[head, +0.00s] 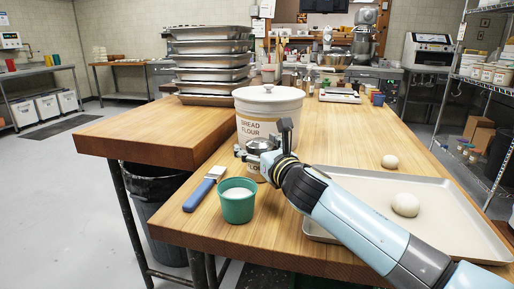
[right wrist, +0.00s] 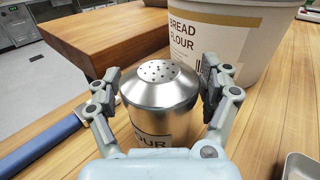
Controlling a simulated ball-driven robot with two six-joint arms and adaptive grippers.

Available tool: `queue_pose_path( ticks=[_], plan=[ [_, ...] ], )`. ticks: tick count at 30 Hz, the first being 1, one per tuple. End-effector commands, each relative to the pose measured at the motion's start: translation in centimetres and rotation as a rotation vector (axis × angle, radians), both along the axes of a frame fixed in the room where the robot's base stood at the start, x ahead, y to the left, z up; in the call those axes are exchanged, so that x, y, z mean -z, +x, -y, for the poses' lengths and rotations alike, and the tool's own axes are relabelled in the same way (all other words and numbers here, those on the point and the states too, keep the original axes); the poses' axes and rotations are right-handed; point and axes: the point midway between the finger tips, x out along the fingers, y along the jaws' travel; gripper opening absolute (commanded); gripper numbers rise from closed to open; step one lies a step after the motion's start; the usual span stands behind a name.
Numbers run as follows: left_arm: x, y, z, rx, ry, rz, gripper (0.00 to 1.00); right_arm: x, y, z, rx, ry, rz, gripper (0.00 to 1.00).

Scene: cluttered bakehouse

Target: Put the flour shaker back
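The flour shaker (right wrist: 160,92) has a domed metal lid with holes and a pale label. It looks upright in the right wrist view, and it also shows in the head view (head: 257,147), in front of the bread flour bin. My right gripper (right wrist: 162,84) has one finger on each side of the lid, very close to it. I cannot tell whether the fingers press on it. The shaker's base is hidden, so I cannot tell whether it rests on the table. My left gripper is not in view.
The white bread flour bin (head: 268,104) stands just behind the shaker. A green cup (head: 237,206) and a blue-handled scraper (head: 199,194) are at left. A tray (head: 450,216) with dough balls lies at right. Stacked pans (head: 212,73) stand behind. Bare wood lies right of the bin.

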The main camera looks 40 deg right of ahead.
Motion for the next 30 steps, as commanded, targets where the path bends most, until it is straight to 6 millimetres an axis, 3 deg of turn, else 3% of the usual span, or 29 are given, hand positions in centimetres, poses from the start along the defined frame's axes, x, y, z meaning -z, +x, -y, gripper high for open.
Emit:
queue_pose_path(
  ticks=[11, 24, 30],
  plan=[
    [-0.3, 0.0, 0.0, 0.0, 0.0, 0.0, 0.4, -0.3, -0.5, -0.1, 0.0, -0.001, -0.001, 0.82],
    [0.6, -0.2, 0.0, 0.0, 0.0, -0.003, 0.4, -0.1, -9.6, -1.5, 0.0, -0.002, -0.003, 0.82],
    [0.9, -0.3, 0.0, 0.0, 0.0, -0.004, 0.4, -0.3, -11.6, -1.8, 0.0, 0.0, -0.001, 0.82]
  ],
)
